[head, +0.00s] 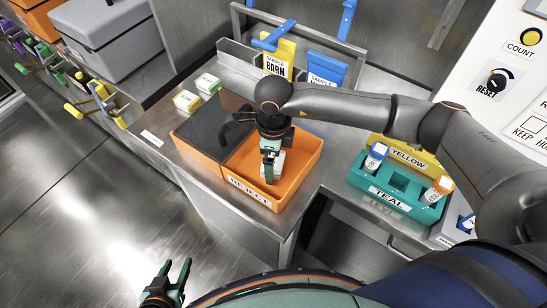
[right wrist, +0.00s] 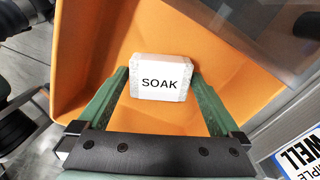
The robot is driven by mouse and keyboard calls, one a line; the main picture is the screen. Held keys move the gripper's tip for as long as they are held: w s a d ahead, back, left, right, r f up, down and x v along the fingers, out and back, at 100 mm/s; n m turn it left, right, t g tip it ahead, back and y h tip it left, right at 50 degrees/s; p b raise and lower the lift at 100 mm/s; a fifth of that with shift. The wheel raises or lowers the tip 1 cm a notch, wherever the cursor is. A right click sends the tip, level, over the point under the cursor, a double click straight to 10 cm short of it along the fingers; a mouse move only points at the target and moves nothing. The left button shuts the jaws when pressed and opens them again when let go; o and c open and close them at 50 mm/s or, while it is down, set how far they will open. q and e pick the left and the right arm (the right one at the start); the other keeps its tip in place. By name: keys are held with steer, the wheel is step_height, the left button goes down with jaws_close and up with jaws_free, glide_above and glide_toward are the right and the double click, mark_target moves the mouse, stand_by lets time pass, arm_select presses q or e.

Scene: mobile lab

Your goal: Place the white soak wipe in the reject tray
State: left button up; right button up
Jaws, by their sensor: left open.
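The white soak wipe (right wrist: 160,78) is a small white block with "SOAK" on its top, between my right gripper's green fingers in the right wrist view. In the head view only a white part of it (head: 280,166) shows beside the fingers. My right gripper (head: 268,178) points down inside the orange reject tray (head: 305,152) and appears shut on the wipe. The tray's orange floor (right wrist: 240,105) lies below; whether the wipe touches it, I cannot tell. My left gripper (head: 174,268) is open and empty, over the floor at the bottom of the head view.
A dark see-through panel (head: 212,124) covers the tray's left part. Two small white-topped boxes (head: 197,92) stand behind it. Yellow and blue sample holders (head: 279,57) stand at the back. The teal rack (head: 398,205) with tubes is to the right.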

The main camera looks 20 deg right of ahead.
step_height(320, 180, up, 12)
steer(key=shift+r, duration=0.2)
stand_by(0.4)
stand_by(1.2)
